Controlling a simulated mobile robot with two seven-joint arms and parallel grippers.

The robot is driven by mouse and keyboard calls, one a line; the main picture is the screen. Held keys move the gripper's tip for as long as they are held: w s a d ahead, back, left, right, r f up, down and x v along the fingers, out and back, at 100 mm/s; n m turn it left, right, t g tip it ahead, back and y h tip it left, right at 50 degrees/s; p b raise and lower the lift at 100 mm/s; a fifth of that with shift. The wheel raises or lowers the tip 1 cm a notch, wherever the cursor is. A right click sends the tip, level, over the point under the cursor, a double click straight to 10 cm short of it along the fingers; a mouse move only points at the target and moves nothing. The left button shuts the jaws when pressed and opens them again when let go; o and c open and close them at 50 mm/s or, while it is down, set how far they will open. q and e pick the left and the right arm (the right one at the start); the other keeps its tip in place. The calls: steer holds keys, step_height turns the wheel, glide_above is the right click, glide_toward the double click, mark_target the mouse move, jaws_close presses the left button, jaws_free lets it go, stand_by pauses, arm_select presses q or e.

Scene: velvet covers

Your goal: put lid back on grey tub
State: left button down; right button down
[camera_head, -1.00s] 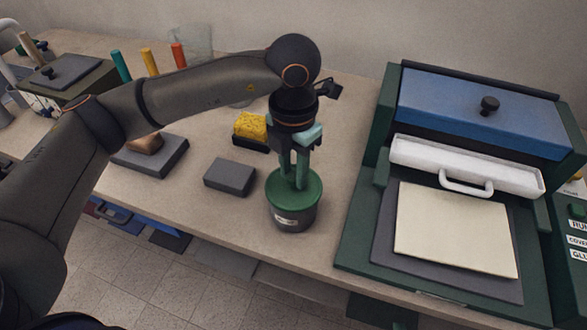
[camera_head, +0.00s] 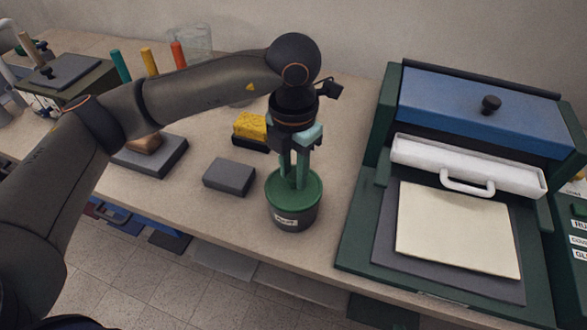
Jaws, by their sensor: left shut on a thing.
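The grey tub (camera_head: 292,220) stands on the bench near its front edge, upright, with a white label on its front. The round green lid (camera_head: 311,190) lies level at the tub's mouth, lined up with it; whether it is fully seated I cannot tell. My left gripper (camera_head: 294,183) points straight down over the middle of the lid, its pale green fingers shut on the lid. The part they grip is hidden between the fingers. My right gripper is not in view.
Right of the tub is a dark green press (camera_head: 357,246) with a blue cover and a cream sheet. A grey block (camera_head: 229,177) lies to the left, and a yellow sponge (camera_head: 250,126) on a dark base lies behind. Bare bench surrounds the tub.

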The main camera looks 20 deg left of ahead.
stand_by(0.7)
arm_select(q)
steer(key=c, duration=0.5)
jaws_free()
steer(key=shift+o, duration=0.3)
steer(key=o, duration=0.4)
steer(key=shift+r, duration=0.15)
steer(key=shift+r+p, duration=1.8)
steer(key=shift+r, duration=1.55)
